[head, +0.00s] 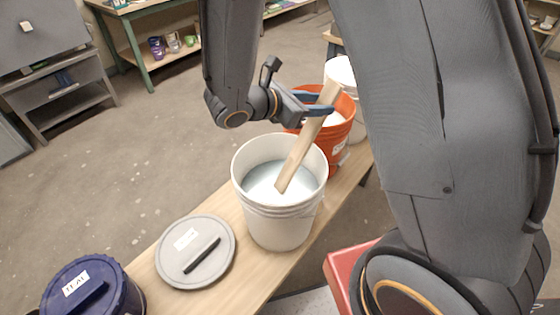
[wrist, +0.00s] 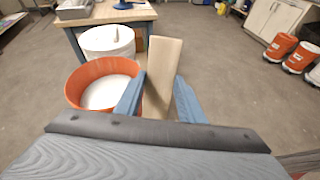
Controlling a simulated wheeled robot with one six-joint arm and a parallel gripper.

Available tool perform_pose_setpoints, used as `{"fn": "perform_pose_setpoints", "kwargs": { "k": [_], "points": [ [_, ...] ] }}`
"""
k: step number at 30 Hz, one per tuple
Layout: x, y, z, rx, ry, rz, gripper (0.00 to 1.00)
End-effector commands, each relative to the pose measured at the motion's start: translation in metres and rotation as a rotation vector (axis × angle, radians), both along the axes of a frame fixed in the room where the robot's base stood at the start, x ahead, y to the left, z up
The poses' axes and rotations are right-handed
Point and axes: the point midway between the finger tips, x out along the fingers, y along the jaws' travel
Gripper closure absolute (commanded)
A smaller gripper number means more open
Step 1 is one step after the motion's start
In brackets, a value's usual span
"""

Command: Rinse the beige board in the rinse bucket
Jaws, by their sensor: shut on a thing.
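The beige board (head: 306,142) is a long flat strip, tilted, in the head view. My gripper (head: 318,103) is shut on its upper part. The board's lower end reaches inside the white bucket (head: 280,213) in the middle of the bench, which holds a pale bluish-white liquid (head: 262,180). The lower end looks to be at or in the liquid; I cannot tell how deep. In the wrist view the board (wrist: 162,75) stands between the blue fingers of my gripper (wrist: 158,98). I see no label on this bucket that names it as the rinse bucket.
An orange bucket (head: 340,140) with white contents stands just behind, with another white bucket (head: 342,70) beyond it. Open floor lies to the left.

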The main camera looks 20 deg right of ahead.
Motion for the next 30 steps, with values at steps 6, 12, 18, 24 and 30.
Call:
{"fn": "perform_pose_setpoints", "kwargs": {
  "k": [6, 12, 18, 24, 30],
  "points": [
    [0.0, -0.008, 0.021, 0.0, -0.002, -0.001, 0.96],
    [0.001, -0.015, 0.038, 0.0, -0.002, -0.002, 0.96],
    [0.002, -0.022, 0.055, 0.0, -0.002, -0.001, 0.96],
    [0.002, -0.029, 0.071, 0.001, -0.001, -0.002, 0.96],
    [0.003, -0.035, 0.088, 0.001, -0.002, -0.001, 0.96]
  ]
}}
